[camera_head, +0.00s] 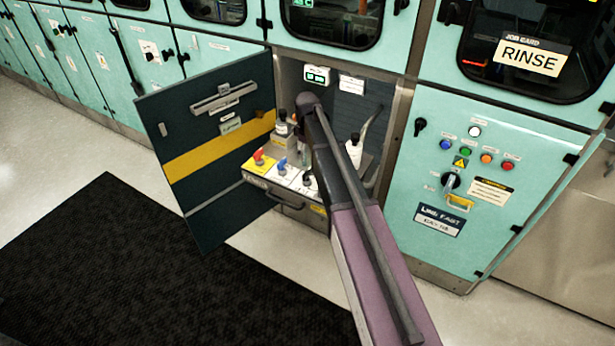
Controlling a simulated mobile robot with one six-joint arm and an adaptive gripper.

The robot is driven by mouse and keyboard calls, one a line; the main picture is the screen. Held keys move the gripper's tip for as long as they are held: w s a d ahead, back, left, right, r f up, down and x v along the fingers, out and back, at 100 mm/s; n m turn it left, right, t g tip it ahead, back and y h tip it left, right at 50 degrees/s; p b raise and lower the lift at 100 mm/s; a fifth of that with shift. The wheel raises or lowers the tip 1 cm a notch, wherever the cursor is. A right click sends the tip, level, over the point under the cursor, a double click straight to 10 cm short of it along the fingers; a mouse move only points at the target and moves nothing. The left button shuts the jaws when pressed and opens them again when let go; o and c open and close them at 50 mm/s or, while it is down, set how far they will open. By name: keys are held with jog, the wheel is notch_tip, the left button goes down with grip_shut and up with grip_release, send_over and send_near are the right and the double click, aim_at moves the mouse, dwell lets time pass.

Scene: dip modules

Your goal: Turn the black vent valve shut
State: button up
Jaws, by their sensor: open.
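The black vent valve (307,181) appears to be the dark handle at the right end of a row on the pull-out panel, inside the open cabinet bay. A red valve (259,157) and a blue valve (282,164) sit to its left. My gripper (304,158) points down just above and behind the black valve, partly hidden by my arm. It is small and dark here, and I cannot tell whether it touches the valve. It is open.
An open dark door with a yellow stripe (212,147) stands left of the bay. Bottles (282,127) (354,152) stand behind the valves. A control panel with coloured buttons (474,157) is to the right. A black mat (110,260) covers the floor in front.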

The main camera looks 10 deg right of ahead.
aim_at(307, 171)
jog(key=shift+f+b, duration=4.5)
jog(key=shift+f, duration=0.3)
jog(key=shift+c, duration=0.2)
jog(key=c, duration=0.9)
